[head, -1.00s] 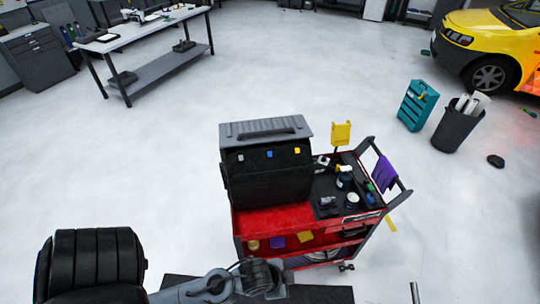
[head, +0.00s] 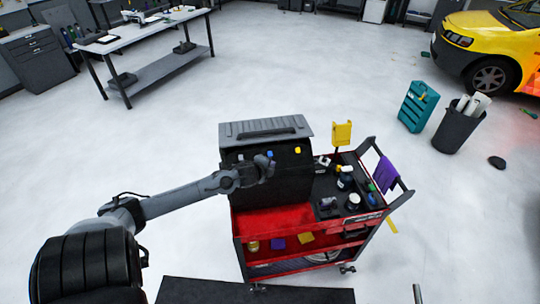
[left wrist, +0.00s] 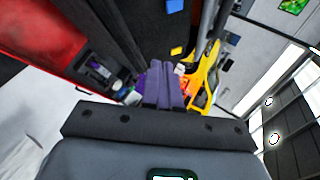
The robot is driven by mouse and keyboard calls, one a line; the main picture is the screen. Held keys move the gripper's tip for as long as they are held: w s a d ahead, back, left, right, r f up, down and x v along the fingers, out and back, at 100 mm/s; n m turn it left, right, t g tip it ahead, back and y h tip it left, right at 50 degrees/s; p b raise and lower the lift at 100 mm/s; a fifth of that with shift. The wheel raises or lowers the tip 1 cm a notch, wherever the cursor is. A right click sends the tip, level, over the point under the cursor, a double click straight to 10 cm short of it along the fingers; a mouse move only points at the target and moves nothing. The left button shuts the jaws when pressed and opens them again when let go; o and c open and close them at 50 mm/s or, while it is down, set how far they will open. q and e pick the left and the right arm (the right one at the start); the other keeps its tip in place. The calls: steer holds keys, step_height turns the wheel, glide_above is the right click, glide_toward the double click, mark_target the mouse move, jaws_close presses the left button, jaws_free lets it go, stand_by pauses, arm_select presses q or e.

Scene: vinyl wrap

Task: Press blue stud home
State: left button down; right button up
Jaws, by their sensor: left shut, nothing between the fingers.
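The blue stud (head: 270,154) is on the front face of a dark box (head: 270,189) on the red cart, between a pale stud and the yellow stud (head: 297,150). The left wrist view also shows the blue stud (left wrist: 175,6) at its top edge and the yellow stud (left wrist: 176,51) below it. My left gripper (head: 267,166) is in front of the box face, just below the blue stud. I cannot tell whether it touches the face. Its fingers (left wrist: 163,72) are shut and empty in the left wrist view. My right gripper is not in view.
The red cart (head: 268,222) carries the box, with bottles and small items on its black tray (head: 326,184) at the right. A yellow panel (head: 342,133) stands behind the tray. A purple cloth (head: 385,173) hangs at the cart's right side.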

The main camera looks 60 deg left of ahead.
mark_target(270, 153)
arm_select(q)
steer(key=shift+t+y, duration=0.3)
steer(key=r, duration=0.1)
steer(key=w+a+r, duration=0.1)
steer(key=r, duration=0.1)
steer(key=w+a+r, duration=0.1)
steer(key=shift+w+r, duration=0.25)
steer(key=shift+r, duration=0.05)
steer(key=shift+f, duration=0.1)
steer(key=shift+w+a+f+b, duration=0.25)
steer(key=shift+a+f+b, duration=0.75)
steer(key=shift+b, duration=0.4)
steer(key=shift+w+a+f+b, duration=0.25)
steer(key=shift+a+f+b, duration=0.5)
steer(key=shift+f+b, duration=0.5)
steer(key=shift+w+a+f+b, duration=0.25)
steer(key=shift+a+f+b, duration=0.7)
steer(key=shift+b, duration=0.55)
steer(key=shift+f, duration=0.15)
